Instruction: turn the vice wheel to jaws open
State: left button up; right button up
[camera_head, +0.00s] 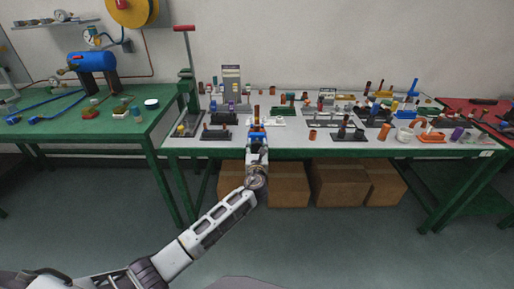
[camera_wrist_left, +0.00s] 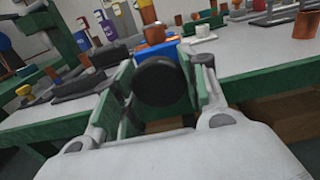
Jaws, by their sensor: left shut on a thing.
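The vice's round black wheel (camera_wrist_left: 160,82) is between the two green-padded fingers of my left gripper (camera_wrist_left: 162,88) in the left wrist view. The gripper is shut on it. Behind the wheel is the blue vice body (camera_wrist_left: 172,47), with a copper-coloured cylinder (camera_wrist_left: 154,33) above it. In the head view my left gripper (camera_head: 257,143) reaches the front edge of the bench, at the small blue vice (camera_head: 257,133). The wheel itself is hidden there by the gripper, and the gap between the jaws cannot be made out. My right gripper is not in view.
The grey-topped green bench (camera_head: 300,145) carries several small fixtures and cylinders around the vice. A dark block fixture (camera_head: 215,134) stands just left of it. A green press column with a red handle (camera_head: 187,70) rises at the left. Cardboard boxes (camera_head: 340,185) sit below.

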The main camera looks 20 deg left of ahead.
pick_arm(q)
jog(key=shift+n, duration=1.6)
jog(key=shift+n+b, duration=0.35)
jog(key=shift+n, duration=0.85)
jog(key=n+b, duration=0.1)
jog(key=n, duration=0.4)
jog(key=shift+d+b, duration=0.1)
jog(key=shift+b, duration=0.25)
jog(key=shift+n+b, duration=0.4)
jog(key=shift+n, duration=0.7)
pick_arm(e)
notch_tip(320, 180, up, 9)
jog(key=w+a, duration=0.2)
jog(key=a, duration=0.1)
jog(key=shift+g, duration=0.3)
pick_arm(q)
jog(key=o, duration=1)
jog(key=shift+o, duration=0.2)
